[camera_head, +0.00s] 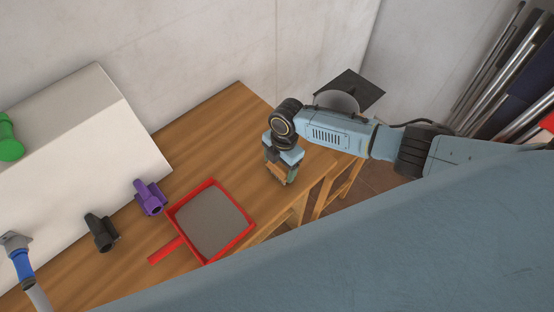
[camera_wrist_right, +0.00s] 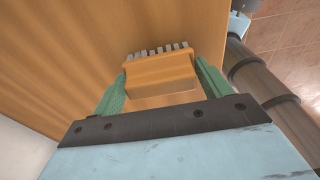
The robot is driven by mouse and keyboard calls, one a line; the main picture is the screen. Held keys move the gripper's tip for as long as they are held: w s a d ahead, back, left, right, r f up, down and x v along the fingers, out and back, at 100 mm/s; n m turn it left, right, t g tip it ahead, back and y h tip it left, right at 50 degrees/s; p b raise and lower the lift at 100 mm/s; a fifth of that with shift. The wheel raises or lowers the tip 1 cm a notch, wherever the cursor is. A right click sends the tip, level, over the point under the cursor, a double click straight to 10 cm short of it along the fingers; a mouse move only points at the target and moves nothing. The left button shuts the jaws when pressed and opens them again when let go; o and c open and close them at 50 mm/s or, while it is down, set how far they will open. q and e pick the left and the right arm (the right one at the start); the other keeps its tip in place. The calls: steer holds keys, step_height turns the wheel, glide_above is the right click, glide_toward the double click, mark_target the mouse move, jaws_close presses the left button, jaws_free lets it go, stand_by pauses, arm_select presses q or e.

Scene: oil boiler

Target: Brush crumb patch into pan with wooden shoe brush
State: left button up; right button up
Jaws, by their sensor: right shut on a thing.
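My right gripper (camera_head: 283,172) is over the right part of the wooden table. In the right wrist view its green fingers (camera_wrist_right: 159,93) are shut on the wooden shoe brush (camera_wrist_right: 160,76), one on each side. Grey bristles show along the brush's far edge. In the head view only a small part of the brush (camera_head: 278,171) shows below the gripper. The pan (camera_head: 250,229) has a red rim, a grey inside and a red handle, and lies on the table left of the gripper. I cannot make out a crumb patch. My left gripper is not in view.
A purple fitting (camera_head: 151,197) and a black fitting (camera_head: 102,232) stand left of the pan on the table (camera_head: 222,112). A white box-like body (camera_head: 85,150) fills the back left, with a green part (camera_head: 9,138). A blue-ended hose (camera_head: 21,262) is at far left.

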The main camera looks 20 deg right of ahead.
steer(key=shift+s+d, duration=0.15)
steer(key=shift+s, duration=0.25)
steer(key=shift+w+a+f+b, duration=0.1)
steer(key=shift+w+a+b, duration=0.1)
steer(key=shift+w+b, duration=0.3)
steer(key=shift+w+a+f+b, duration=0.1)
steer(key=shift+w+a+b, duration=0.1)
steer(key=shift+w+b, duration=0.3)
steer(key=shift+s+d+r+p, duration=0.1)
steer(key=shift+s+d+p, duration=0.15)
steer(key=shift+s+p, duration=0.45)
steer(key=shift+s+d+p, duration=0.2)
steer(key=shift+s+p, duration=0.25)
steer(key=shift+w+a+b, duration=0.2)
steer(key=shift+w+b, duration=0.2)
steer(key=shift+w, duration=0.15)
steer(key=shift+w+r, duration=0.1)
steer(key=shift+w, duration=0.05)
step_height(320, 180, up, 2)
steer(key=shift+r+p, duration=0.25)
steer(key=shift+p, duration=0.2)
steer(key=shift+r, duration=2.3)
